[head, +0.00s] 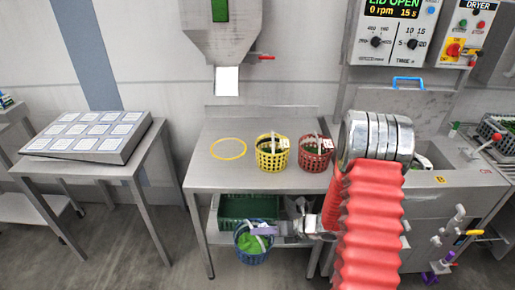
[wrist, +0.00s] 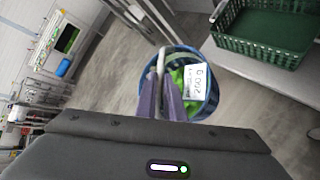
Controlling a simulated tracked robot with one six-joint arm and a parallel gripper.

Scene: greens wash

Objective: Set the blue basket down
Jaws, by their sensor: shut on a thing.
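The blue basket (head: 252,257) hangs low in front of the table's lower shelf, with green leaves and a white tag inside. My gripper (head: 262,231) is shut on its handle with its purple fingers. In the wrist view the grey handle stands between the fingers (wrist: 161,92), and the blue rim (wrist: 206,107) shows around the leaves and tag (wrist: 195,82). Floor shows around the basket there. Whether its base touches anything is hidden. On the steel table (head: 205,173) lies an empty yellow ring (head: 229,148).
A yellow basket (head: 271,158) and a red basket (head: 314,158) stand right of the ring. A dark green crate (head: 235,206) sits on the lower shelf, close by my gripper. A side table (head: 95,168) with a label board (head: 90,136) stands left. A sink unit (head: 450,200) is at right.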

